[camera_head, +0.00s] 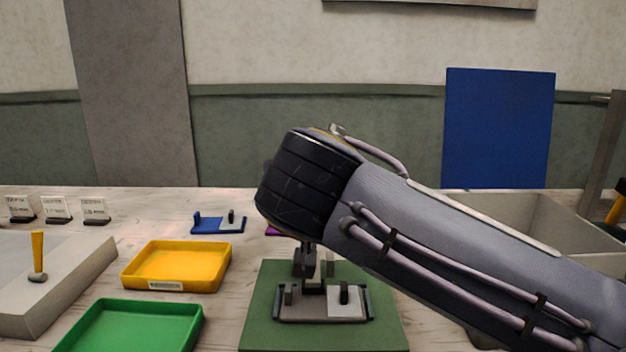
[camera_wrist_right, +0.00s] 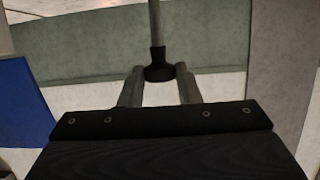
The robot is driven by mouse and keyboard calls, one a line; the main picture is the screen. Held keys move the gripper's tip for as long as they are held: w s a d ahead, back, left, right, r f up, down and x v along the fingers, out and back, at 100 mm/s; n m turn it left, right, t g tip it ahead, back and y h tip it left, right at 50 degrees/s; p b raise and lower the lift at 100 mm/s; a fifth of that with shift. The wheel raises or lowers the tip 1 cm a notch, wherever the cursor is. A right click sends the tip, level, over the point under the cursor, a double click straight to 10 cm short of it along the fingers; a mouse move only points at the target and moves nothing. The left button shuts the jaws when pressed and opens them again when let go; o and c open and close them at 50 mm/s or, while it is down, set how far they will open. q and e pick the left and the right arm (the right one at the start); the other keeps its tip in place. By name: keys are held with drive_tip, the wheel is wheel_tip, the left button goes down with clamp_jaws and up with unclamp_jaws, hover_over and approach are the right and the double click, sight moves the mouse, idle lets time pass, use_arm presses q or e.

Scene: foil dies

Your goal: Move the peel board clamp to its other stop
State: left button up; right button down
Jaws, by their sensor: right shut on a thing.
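The peel board (camera_head: 320,316) is a low grey plate with a pale square pad on its right half. It lies on a green mat (camera_head: 262,325) in front of me, with small dark upright pieces on it. My right gripper (camera_head: 306,252) comes down above the back of the board, partly hidden behind my own wrist. In the right wrist view, the two fingers of my right gripper (camera_wrist_right: 159,84) are shut on a black knob (camera_wrist_right: 159,66) at the end of a grey rod (camera_wrist_right: 155,22). This seems to be the clamp's handle; its lower joint is unclear. My left gripper is out of view.
A yellow tray (camera_head: 178,285) and a green tray (camera_head: 130,303) stand left of the mat. A blue fixture (camera_head: 218,226) sits behind them. A pale block (camera_head: 85,262) with a yellow-handled tool (camera_head: 38,250) is at far left. A grey bin (camera_head: 540,212) stands at right.

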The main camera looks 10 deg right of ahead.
drive_tip(key=c, duration=1.5)
unclamp_jaws()
drive_tip(key=shift+s+a+f, duration=0.1)
drive_tip(key=shift+f, duration=0.25)
drive_tip(key=o, duration=0.4)
drive_tip(key=shift+s+r, duration=0.1)
drive_tip(key=shift+r, duration=0.05)
drive_tip(key=p+v, duration=0.1)
drive_tip(key=v, duration=0.6)
drive_tip(key=shift+s+r, duration=0.15)
drive_tip(key=shift+s, duration=0.2)
